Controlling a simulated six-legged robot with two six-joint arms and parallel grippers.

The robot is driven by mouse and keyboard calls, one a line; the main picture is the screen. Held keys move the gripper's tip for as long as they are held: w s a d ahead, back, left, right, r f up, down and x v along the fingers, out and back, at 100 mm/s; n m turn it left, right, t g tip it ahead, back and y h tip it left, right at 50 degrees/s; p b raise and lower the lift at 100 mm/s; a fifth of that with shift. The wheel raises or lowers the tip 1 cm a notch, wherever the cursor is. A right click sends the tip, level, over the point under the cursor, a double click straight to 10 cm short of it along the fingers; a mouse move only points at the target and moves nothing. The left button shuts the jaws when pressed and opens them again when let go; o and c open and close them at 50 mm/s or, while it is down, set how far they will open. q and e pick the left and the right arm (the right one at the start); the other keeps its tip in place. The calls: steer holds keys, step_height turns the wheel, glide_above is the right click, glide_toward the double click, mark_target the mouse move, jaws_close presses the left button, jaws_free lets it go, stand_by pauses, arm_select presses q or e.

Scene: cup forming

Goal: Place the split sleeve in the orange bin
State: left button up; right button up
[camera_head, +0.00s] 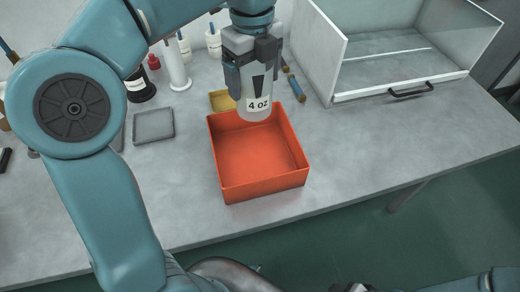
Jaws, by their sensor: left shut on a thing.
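My left gripper (256,80) is shut on the split sleeve (255,109), a pale, translucent, cup-shaped piece with a "4 OZ" label and a dark wedge-shaped mark. It holds the sleeve roughly upright, with the lower end over the back part of the orange bin (262,188). The sleeve's upper part is hidden by the fingers. The orange bin is a square open box on the grey bench, and its visible floor is empty. I cannot tell how high the sleeve is above that floor.
A clear-sided hood (400,75) with a black handle stands at the back right. A grey tray (153,124) and a small yellow tray (222,100) lie left of and behind the bin. Bottles (213,42) stand at the back. The bench right of the bin is clear.

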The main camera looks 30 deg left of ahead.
mark_target(253, 104)
arm_select(q)
steer(key=shift+s+f+b, duration=0.1)
steer(key=shift+f+b, duration=1.3)
steer(key=shift+f, duration=8.1)
steer(key=shift+f, duration=0.2)
steer(key=o, duration=0.8)
steer(key=shift+o, duration=0.2)
steer(key=shift+r, duration=0.25)
step_height(253, 104, up, 12)
steer(key=shift+p, duration=0.9)
